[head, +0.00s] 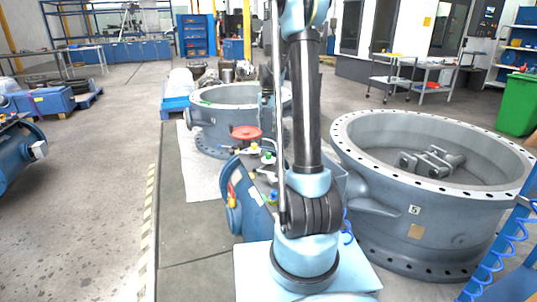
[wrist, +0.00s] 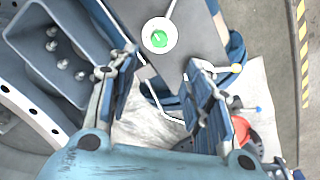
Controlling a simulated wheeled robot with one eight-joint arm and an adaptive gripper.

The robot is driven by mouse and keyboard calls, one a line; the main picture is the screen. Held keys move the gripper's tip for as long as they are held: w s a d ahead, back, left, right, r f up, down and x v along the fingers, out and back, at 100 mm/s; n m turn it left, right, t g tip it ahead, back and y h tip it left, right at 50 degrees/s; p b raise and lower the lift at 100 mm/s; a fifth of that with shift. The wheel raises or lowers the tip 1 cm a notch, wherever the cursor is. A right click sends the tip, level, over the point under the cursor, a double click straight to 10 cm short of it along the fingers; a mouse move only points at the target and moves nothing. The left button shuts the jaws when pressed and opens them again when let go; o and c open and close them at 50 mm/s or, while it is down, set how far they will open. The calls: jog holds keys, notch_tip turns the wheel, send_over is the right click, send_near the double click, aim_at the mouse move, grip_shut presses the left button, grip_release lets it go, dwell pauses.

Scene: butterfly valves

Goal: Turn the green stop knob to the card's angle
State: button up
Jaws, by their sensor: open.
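The green knob (wrist: 157,38) shows in the wrist view on a round white base, on a flat grey surface beyond my fingertips. A small green-topped knob (head: 269,157) also shows in the head view on the blue-grey unit beside my arm. My gripper (wrist: 163,92) is open, with its two fingers wide apart and nothing between them. It is apart from the green knob, which lies above the fingers in the picture. I cannot make out the card's angle in either view. In the head view I cannot make out the gripper.
Large grey flanged valve bodies stand at right (head: 415,205) and behind (head: 215,120). A blue ladder-like frame (head: 505,245) is at far right.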

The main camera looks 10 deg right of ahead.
aim_at(268, 153)
notch_tip(268, 153, down, 15)
jog(key=shift+r, duration=0.1)
dwell(0.4)
jog(key=c, duration=1.1)
